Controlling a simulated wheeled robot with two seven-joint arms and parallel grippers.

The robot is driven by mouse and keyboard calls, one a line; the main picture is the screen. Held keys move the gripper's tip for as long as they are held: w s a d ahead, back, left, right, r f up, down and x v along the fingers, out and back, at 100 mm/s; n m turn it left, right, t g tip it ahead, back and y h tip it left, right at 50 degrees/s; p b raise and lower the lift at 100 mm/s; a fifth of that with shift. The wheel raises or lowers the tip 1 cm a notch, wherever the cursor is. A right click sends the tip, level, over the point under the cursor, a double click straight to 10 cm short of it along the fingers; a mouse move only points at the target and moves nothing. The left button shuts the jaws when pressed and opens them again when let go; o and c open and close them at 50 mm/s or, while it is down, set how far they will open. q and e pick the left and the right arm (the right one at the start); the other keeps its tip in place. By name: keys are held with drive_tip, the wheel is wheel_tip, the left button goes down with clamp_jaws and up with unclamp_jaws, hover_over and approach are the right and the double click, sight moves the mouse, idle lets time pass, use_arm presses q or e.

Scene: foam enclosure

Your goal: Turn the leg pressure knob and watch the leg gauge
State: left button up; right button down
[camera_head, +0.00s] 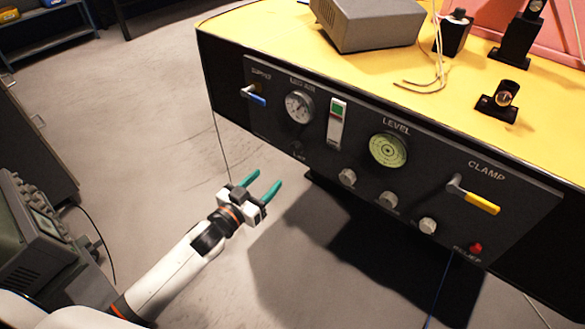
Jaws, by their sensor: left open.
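A black control panel (330,175) fills the front of the yellow-topped bench. A small white-faced round gauge (299,106) sits at its left, under a label that seems to read "LEG AIR". A dark round knob (296,146) lies below that gauge; it is hard to make out against the panel, and its turn angle cannot be read. The gauge needle is too small to read surely. My left gripper (266,178) has teal fingers, is open and empty, and shows below and left of the knob, apart from the panel. My right gripper is out of view.
A grey box (370,25) stands on top.

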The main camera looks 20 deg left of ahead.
sight(294, 151)
use_arm(q)
drive_tip(key=x, duration=0.3)
drive_tip(key=b+x, duration=0.1)
drive_tip(key=x, duration=0.3)
drive_tip(key=r+x, duration=0.1)
drive_tip(key=x, duration=0.2)
drive_tip(key=shift+w+d+r, duration=0.1)
drive_tip(key=shift+w+d, duration=0.1)
drive_tip(key=shift+d, duration=0.1)
drive_tip(key=shift+b+x, duration=0.3)
drive_tip(key=shift+x, duration=0.5)
drive_tip(key=shift+r, duration=0.1)
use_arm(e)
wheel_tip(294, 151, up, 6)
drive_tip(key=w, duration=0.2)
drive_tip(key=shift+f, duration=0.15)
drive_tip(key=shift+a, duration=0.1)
use_arm(q)
drive_tip(key=c, duration=1)
drive_tip(key=shift+m, duration=0.4)
